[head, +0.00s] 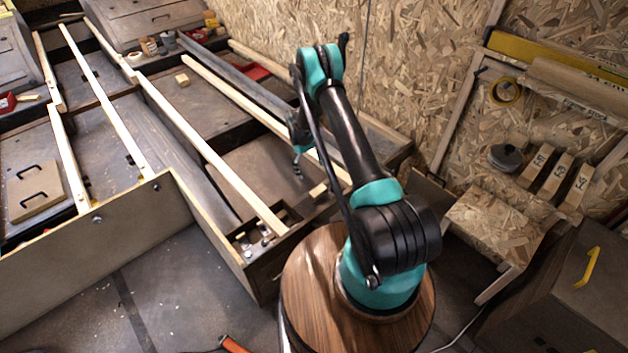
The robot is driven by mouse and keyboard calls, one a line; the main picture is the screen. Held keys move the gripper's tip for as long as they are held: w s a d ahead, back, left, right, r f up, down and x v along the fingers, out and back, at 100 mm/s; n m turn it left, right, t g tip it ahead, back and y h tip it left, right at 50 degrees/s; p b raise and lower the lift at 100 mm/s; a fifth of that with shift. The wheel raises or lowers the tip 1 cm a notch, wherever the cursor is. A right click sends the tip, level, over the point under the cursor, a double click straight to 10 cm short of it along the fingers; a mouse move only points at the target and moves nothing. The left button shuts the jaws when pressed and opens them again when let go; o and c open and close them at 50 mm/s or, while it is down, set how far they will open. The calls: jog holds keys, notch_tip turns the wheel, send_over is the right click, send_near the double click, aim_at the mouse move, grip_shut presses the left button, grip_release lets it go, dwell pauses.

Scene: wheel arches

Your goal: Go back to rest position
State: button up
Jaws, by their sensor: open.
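My arm, black and teal, rises from a round wooden base top in the head view and reaches up and back over the wooden workbench (186,209). My gripper (298,172) hangs below the arm's far end, over the bench's right part. It is small and partly hidden by the arm links. It is open, and I see nothing held in it.
Long light wooden strips (205,150) run across the bench compartments. A small wooden block (182,80) lies in one. An OSB wall stands behind. At right are an OSB stool (490,228) and a dark cabinet with a yellow handle (588,267). Floor is open at lower left.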

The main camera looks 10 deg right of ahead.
jog(key=shift+v, duration=1.25)
jog(key=s+d+r+m+t, duration=0.1)
jog(key=s+d+r, duration=0.15)
jog(key=r, duration=0.65)
jog(key=s+d+r+m+t+y, duration=0.1)
jog(key=s+r, duration=0.3)
jog(key=r, duration=0.5)
jog(key=s+d+r+m+t, duration=0.1)
jog(key=s+r, duration=0.3)
jog(key=r, duration=0.5)
jog(key=s+d+r+m+t, duration=0.1)
jog(key=s+r+m+t, duration=0.1)
jog(key=s, duration=1)
jog(key=s+d+r+m+t+y, duration=0.1)
jog(key=s+d+r+t, duration=0.1)
jog(key=s, duration=1.1)
jog(key=shift+s+r+m+t, duration=0.3)
jog(key=shift+r+m+t, duration=0.1)
jog(key=shift+r, duration=0.3)
